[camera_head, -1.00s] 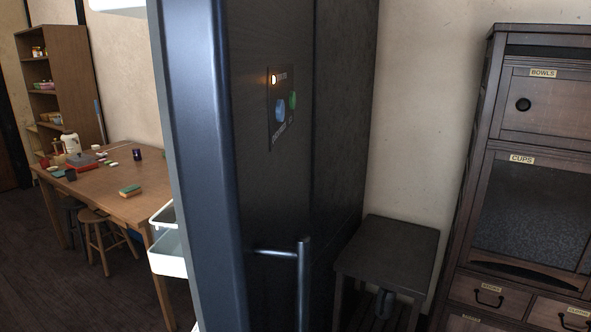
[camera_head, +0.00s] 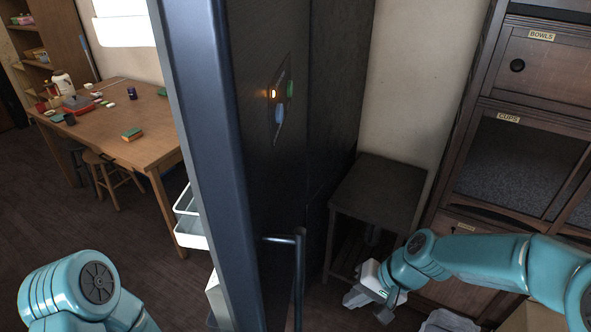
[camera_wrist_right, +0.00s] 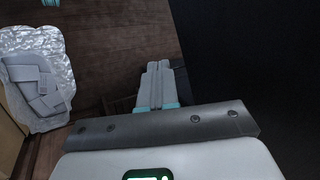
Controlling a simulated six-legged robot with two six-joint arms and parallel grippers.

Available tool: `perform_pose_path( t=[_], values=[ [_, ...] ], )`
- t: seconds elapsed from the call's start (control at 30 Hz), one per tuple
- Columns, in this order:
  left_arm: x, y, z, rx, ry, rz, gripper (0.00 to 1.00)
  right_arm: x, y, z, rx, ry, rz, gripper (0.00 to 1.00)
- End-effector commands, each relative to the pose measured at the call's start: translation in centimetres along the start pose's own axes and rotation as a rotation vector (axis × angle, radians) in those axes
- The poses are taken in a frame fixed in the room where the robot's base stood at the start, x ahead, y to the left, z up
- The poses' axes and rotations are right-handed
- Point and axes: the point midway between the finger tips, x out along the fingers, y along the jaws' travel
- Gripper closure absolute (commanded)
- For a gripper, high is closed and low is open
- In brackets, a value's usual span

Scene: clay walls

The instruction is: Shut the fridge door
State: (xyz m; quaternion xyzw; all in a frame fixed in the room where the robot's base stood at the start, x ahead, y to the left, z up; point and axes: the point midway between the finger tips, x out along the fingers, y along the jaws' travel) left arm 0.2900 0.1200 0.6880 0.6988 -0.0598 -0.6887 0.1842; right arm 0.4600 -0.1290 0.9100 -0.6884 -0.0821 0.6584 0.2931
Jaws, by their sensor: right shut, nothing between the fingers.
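The dark blue-grey fridge door (camera_head: 195,130) stands open, seen nearly edge-on in the head view, with white shelf bins (camera_head: 187,225) on its left side. Its metal bar handle (camera_head: 299,275) is on the right-hand face. My right gripper (camera_head: 384,315) is to the right of the handle, apart from it, low and pointing down. In the right wrist view its fingers (camera_wrist_right: 157,75) are together with nothing between them. A dark surface (camera_wrist_right: 260,70) fills the right of that view; I cannot tell what it is. My left arm shows at the lower left; its gripper is out of view.
A dark side table (camera_head: 380,190) stands by the wall behind my right gripper. A wooden cabinet (camera_head: 520,100) is at the right. A silvery bag (camera_wrist_right: 35,85) lies below my right gripper. A wooden table (camera_head: 110,125) with stools is at the left, with open floor before it.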

Motion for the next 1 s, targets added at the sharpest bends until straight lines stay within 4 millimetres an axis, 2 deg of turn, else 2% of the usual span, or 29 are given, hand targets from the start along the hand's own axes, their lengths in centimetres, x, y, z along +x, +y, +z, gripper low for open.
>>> perform_pose_path(
  t=[0.03, 0.1, 0.13, 0.2, 0.23, 0.3, 0.37, 0.47, 0.57, 1.0],
  values=[
    [-3.1, 1.1, 0.1, 0.000, -0.001, 0.000, 0.10, -6.8, -4.6, -0.5, -0.017, 0.009, -0.059, 1.00],
    [-4.6, 1.7, 0.1, 0.000, -0.001, 0.000, 0.10, -12.7, -8.6, 0.0, -0.043, -0.007, -0.131, 1.00],
    [-5.2, 1.9, 0.1, 0.000, -0.001, 0.000, 0.10, -15.0, -10.0, 0.3, -0.055, -0.014, -0.158, 1.00],
    [-6.1, 2.2, 0.1, 0.000, -0.001, 0.000, 0.10, -19.4, -12.7, 1.3, -0.087, -0.030, -0.211, 1.00],
    [-6.4, 2.3, 0.1, 0.000, -0.001, 0.000, 0.10, -20.9, -13.5, 1.7, -0.100, -0.036, -0.230, 1.00],
    [-6.9, 2.5, 0.2, 0.000, -0.001, 0.000, 0.10, -23.5, -14.8, 2.6, -0.124, -0.048, -0.260, 1.00],
    [-7.0, 2.5, 0.2, 0.000, -0.001, 0.000, 0.10, -24.7, -15.5, 3.2, -0.136, -0.058, -0.276, 1.00],
    [-7.0, 2.5, 0.2, 0.000, -0.001, 0.000, 0.10, -25.0, -15.9, 3.6, -0.146, -0.065, -0.285, 1.00],
    [-7.1, 2.5, 0.2, 0.000, -0.001, 0.000, 0.10, -23.8, -16.1, 3.7, -0.146, -0.069, -0.284, 1.00],
    [-8.4, 3.0, 0.2, 0.000, -0.001, 0.000, 0.10, -15.3, -18.9, 4.5, -0.145, -0.070, -0.281, 1.00]
  ],
)
